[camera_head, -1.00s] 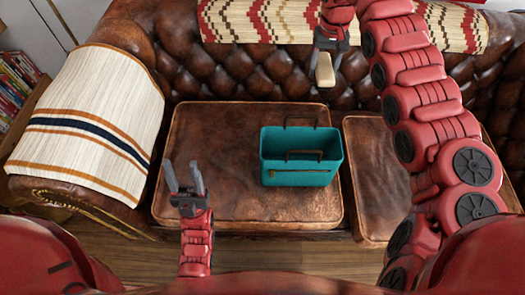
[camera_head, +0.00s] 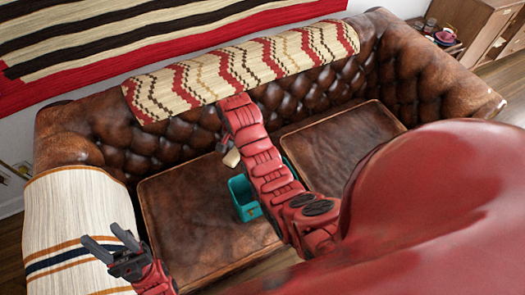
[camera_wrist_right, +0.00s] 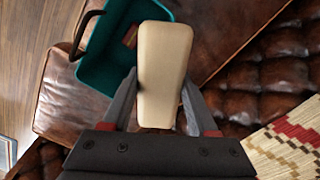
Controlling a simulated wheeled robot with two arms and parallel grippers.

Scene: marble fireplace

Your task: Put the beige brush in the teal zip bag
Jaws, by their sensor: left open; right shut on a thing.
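My right gripper (camera_wrist_right: 158,88) is shut on the beige brush (camera_wrist_right: 164,50), a smooth block held between its two fingers. In the head view the brush (camera_head: 231,158) shows beside my right arm, which hides the gripper's fingers. The teal zip bag (camera_head: 242,196) stands on the sofa seat, open at the top and partly hidden by that arm. In the right wrist view the bag (camera_wrist_right: 96,76) lies beyond the brush, which overlaps its edge; the brush appears above the bag, not in it. My left gripper (camera_head: 99,232) is open and empty at the lower left.
The brown leather sofa has two seat cushions; the left one (camera_head: 190,215) bears the bag and the right one (camera_head: 340,145) is bare. A striped cloth (camera_head: 75,210) covers the left armrest. A zigzag cloth (camera_head: 250,65) lies over the backrest.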

